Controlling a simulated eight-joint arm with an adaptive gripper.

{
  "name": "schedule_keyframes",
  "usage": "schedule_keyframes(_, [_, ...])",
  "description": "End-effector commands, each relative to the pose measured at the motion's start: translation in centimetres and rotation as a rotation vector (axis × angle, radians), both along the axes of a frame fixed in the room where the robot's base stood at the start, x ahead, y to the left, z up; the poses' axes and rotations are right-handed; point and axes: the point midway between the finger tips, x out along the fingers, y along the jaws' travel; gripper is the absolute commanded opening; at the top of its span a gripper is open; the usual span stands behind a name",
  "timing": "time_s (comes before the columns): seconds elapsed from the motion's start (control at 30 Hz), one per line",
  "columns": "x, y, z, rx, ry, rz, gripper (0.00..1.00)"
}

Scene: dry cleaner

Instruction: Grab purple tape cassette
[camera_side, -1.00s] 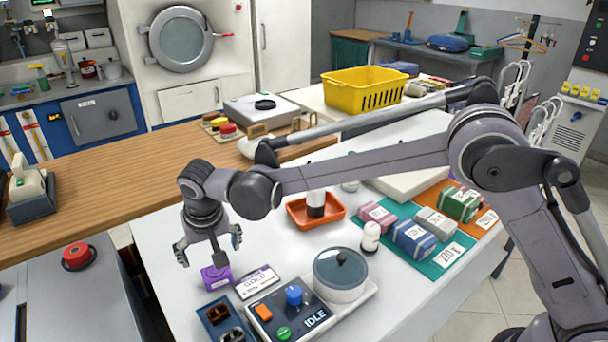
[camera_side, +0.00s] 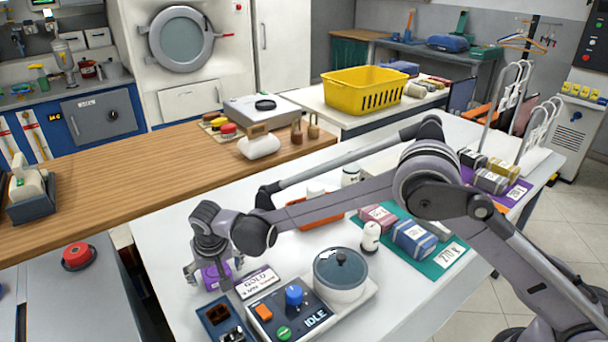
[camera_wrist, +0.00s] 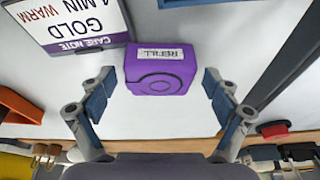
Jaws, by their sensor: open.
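The purple tape cassette (camera_wrist: 160,72) with a white "REFILL" label stands on the white table, between the blue-padded fingers of my gripper (camera_wrist: 157,92) in the wrist view. Clear gaps show on both sides of it, so the fingers are open and not touching it. In the side view the cassette (camera_side: 216,277) is partly hidden by my gripper (camera_side: 212,270), which is low around it near the table's left edge.
A "GOLD" care note card (camera_side: 257,282) stands just right of the cassette. A control box (camera_side: 290,306) with buttons, a dark tray (camera_side: 221,320) and a lidded pot (camera_side: 340,272) are close by. The wooden counter (camera_side: 110,205) lies behind.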

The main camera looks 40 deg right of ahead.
Motion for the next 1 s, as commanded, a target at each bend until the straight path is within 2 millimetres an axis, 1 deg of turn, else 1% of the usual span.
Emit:
schedule_keyframes(0.2, [0.0,0.0,-0.1,0.0,0.0,0.0,0.89])
schedule_keyframes(0.23, [0.0,0.0,-0.1,0.0,0.0,0.0,0.83])
schedule_keyframes(0.27, [0.0,0.0,-0.1,0.0,0.0,0.0,0.75])
schedule_keyframes(0.3, [0.0,0.0,-0.1,0.0,0.0,0.0,0.63])
schedule_keyframes(0.37, [0.0,0.0,-0.1,0.0,0.0,0.0,0.46])
schedule_keyframes(0.4, [0.0,0.0,-0.1,0.0,0.0,0.0,0.34])
schedule_keyframes(0.43, [0.0,0.0,-0.1,0.0,0.0,0.0,0.3])
schedule_keyframes(0.77, [0.0,0.0,0.0,0.0,0.0,0.0,0.29])
schedule_keyframes(0.87, [0.0,0.0,0.4,0.0,0.0,0.0,0.29])
schedule_keyframes(1.0, [0.0,0.0,1.7,0.0,0.0,0.0,0.29])
